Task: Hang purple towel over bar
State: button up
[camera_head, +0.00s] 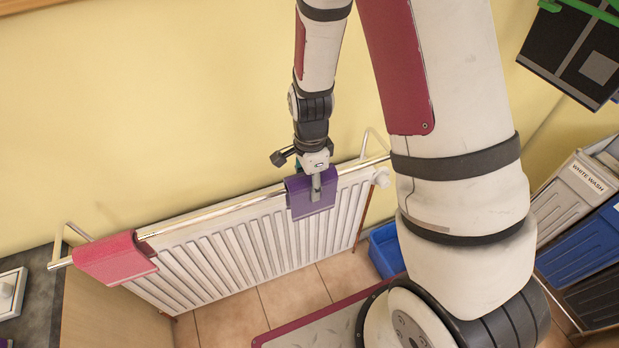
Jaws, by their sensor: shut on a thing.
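The purple towel (300,200) is at the chrome bar (215,212) in front of the white radiator, right of the bar's middle. It looks folded over the bar, with its front part hanging down; its back side is hidden. My gripper (315,188) points down at the towel and is shut on it. One finger shows against the towel's front face; the other finger is hidden.
A red towel (115,257) hangs over the bar's left end. The white radiator (245,250) stands behind and below the bar. A blue bin (385,250) is on the tiled floor to the right. Laundry bins, one labelled "WHITE WASH" (575,195), stand at the far right.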

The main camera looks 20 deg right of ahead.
jog(key=shift+f, duration=0.15)
jog(key=o, duration=1.3)
notch_tip(320, 180, up, 12)
jog(key=s+r+n+t, duration=0.2)
jog(key=s+r+n, duration=0.3)
jog(key=r+n, duration=0.1)
jog(key=s+r+n+t, duration=0.1)
jog(key=s+r+n, duration=0.4)
jog(key=r, duration=0.3)
jog(key=s+r+n+t, duration=0.2)
jog(key=s+r+n, duration=0.3)
jog(key=r+n, duration=0.2)
jog(key=shift+s+r+t, duration=0.1)
jog(key=shift+s+t, duration=0.2)
